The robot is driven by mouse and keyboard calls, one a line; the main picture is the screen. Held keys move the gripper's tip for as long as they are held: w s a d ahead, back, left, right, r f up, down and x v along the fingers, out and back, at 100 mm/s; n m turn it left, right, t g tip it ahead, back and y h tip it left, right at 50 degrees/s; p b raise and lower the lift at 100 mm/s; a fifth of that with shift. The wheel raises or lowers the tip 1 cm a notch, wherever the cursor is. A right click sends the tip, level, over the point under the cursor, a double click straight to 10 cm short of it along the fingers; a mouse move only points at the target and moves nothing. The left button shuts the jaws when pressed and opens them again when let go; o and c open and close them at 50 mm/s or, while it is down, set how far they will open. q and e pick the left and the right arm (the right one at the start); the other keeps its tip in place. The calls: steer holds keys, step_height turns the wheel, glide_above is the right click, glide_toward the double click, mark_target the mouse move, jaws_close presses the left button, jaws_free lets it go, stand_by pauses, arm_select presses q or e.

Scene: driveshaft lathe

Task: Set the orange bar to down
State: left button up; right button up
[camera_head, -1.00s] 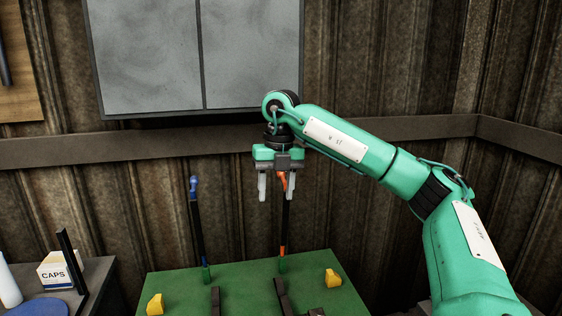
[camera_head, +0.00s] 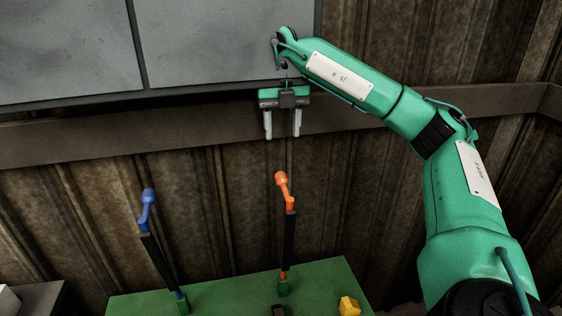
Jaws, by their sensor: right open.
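The orange bar (camera_head: 282,190) is a lever with an orange knobbed top on a dark shaft. It stands nearly upright from the green table (camera_head: 235,290). My right gripper (camera_head: 283,136) is above the bar's top, with its two pale fingers pointing down, apart and empty. A gap shows between the fingertips and the orange knob. My left gripper is not in view.
A blue-topped lever (camera_head: 148,210) stands to the left on the same green table, leaning slightly left. A yellow block (camera_head: 349,306) sits at the table's front right. Grey wall panels (camera_head: 230,40) and a corrugated wall are behind.

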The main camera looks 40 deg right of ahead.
mark_target(282, 177)
steer(key=f+p, duration=0.1)
steer(key=f, duration=0.3)
steer(key=f+p, duration=0.1)
steer(key=f, duration=0.7)
steer(key=shift+s+a+p, duration=0.3)
steer(key=shift+p, duration=0.1)
steer(key=shift+f, duration=0.65)
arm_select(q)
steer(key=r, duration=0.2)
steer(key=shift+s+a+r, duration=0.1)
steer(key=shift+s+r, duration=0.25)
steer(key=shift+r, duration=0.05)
arm_select(e)
steer(key=shift+c, duration=1.2)
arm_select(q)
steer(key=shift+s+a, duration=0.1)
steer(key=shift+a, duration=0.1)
arm_select(e)
jaws_close()
